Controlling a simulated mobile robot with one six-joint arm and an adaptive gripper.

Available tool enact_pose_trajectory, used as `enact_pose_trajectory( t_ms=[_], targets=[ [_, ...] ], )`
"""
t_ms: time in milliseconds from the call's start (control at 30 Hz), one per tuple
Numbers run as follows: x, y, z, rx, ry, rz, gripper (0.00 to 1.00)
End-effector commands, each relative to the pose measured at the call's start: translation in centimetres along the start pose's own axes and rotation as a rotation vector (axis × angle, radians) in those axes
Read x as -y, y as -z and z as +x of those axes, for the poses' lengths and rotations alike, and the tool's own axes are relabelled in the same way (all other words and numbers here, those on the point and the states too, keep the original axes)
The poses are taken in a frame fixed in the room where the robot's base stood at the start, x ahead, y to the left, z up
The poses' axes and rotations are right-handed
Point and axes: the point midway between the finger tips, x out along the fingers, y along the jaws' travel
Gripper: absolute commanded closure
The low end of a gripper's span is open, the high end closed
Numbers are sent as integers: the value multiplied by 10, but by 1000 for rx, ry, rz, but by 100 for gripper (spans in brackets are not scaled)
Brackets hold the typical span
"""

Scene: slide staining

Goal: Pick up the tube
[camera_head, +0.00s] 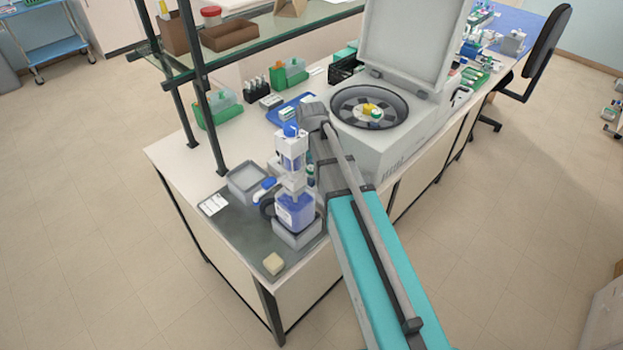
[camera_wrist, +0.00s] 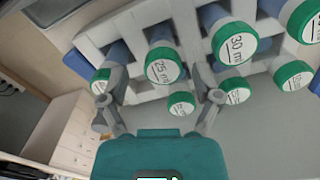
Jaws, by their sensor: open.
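In the wrist view, a white rack (camera_wrist: 98,38) holds several tubes with blue bodies and white caps rimmed in green. The tube marked "25" (camera_wrist: 164,67) is near the middle, just beyond and between my fingers. A tube marked "30" (camera_wrist: 234,43) is up and to its right. A smaller-looking cap (camera_wrist: 181,104) shows below the "25" tube, between the fingers, and another cap (camera_wrist: 100,82) is partly behind the left finger. My gripper (camera_wrist: 160,98) is open, its fingers spread on both sides, and holds nothing. In the head view my arm hides the gripper and most of what is near it.
In the head view, a white centrifuge (camera_head: 375,150) with its lid up stands beside my arm. A glass shelf (camera_head: 265,35) on dark posts overhangs the bench's back left.

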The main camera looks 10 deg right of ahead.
Motion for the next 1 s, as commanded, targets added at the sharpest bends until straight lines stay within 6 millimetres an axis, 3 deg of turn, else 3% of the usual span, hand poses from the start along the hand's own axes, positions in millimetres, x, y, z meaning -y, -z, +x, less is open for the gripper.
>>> enact_pose_trajectory(
  t_ms=[600,1000],
  targets=[
    [3,1,45,0,0,0,19],
    [3,1,48,0,0,0,19]
  ],
)
